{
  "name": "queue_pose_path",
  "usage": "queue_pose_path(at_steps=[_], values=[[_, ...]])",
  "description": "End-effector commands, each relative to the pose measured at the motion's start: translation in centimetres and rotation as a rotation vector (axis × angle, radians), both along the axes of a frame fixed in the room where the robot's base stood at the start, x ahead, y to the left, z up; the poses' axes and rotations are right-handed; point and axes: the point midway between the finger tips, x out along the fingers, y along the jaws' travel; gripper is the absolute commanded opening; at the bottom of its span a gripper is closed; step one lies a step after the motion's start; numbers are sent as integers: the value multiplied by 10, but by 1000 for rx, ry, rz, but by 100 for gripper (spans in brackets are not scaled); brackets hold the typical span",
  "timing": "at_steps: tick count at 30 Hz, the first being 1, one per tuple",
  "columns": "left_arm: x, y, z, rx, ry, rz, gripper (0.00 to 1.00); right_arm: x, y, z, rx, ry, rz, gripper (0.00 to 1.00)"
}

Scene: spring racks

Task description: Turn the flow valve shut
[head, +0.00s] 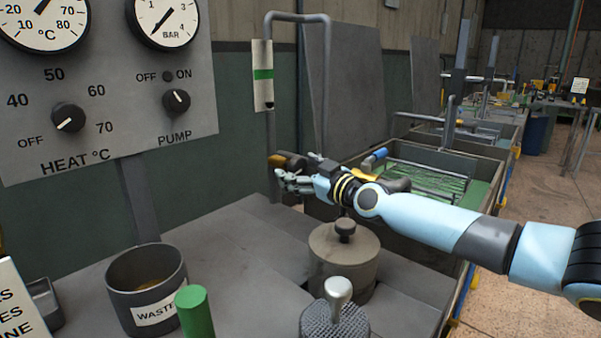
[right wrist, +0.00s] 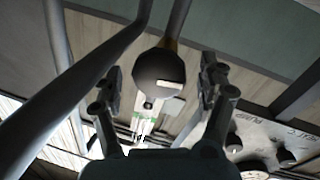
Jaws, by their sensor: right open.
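The flow valve (head: 290,163) is a dark round knob with a brass-coloured part, on the upright pipe below the flow tube (head: 263,75). In the right wrist view the dark knob (right wrist: 158,72) is in the middle, with brass behind it. My right gripper (head: 284,182) is open at the valve, its fingers partly overlapping it in the head view. In the right wrist view one finger is on each side of the knob, with gaps showing. The knob's turn angle cannot be told. My left gripper is not in view.
The control panel (head: 105,110) with gauges and knobs is at the left. A waste pot (head: 118,296), a green cylinder (head: 195,312) and a lidded round pot (head: 340,252) stand on the grey bench. A bent pipe (head: 326,90) rises just beside my right gripper. A tank with green contents lies behind my arm.

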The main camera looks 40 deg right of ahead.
Motion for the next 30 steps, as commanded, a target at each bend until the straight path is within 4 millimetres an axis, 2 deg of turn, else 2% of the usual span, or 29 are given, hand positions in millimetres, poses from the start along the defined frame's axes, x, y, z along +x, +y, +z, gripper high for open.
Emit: queue_pose_path(at_steps=[4, 17, 25, 30], values=[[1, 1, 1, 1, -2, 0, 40, 0, 0, 0, 0, 0, 0, 74], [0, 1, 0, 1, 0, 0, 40, 0, 0, 0, 0, -1, 0, 19], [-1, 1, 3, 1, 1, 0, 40, 0, 0, 1, 29, 2, 0, 19], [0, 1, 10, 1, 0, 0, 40, 0, 0, 3, 105, 8, 0, 19]])
